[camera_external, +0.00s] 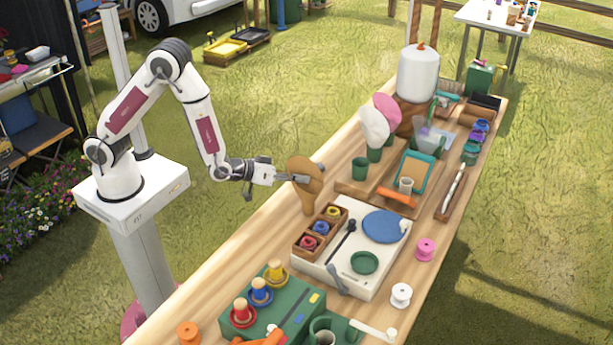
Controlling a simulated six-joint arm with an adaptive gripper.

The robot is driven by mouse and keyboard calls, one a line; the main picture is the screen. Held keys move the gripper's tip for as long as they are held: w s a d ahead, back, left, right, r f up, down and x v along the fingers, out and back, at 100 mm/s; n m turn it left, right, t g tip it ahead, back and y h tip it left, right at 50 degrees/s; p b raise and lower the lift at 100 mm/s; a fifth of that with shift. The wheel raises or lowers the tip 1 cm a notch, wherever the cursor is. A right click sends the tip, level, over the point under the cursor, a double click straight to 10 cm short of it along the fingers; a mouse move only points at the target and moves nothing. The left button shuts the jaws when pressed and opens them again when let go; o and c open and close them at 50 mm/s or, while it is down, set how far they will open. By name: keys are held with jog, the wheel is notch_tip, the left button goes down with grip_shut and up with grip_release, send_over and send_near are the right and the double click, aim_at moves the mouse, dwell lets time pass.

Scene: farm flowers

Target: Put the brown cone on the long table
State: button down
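The brown cone (310,190) is tilted, with its wide part up and its narrow end down. My gripper (298,179) is at its left side, with the fingers pressed against the cone and apparently closed on it. The cone is over the left edge of the long wooden table (237,252), just behind the white board. I cannot tell whether its lower end touches the tabletop. The far finger is partly hidden.
Near the cone are a small wooden box of spools (302,249), a white board (378,284) with blue and green discs, and a green cup (360,168). A green box with coloured pegs (275,322) stands nearer. The table's left strip is bare.

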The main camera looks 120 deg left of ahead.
jog(key=shift+f, duration=0.1)
jog(key=c, duration=2.3)
grip_release()
jog(key=shift+v, duration=3.85)
jog(key=shift+w, duration=0.1)
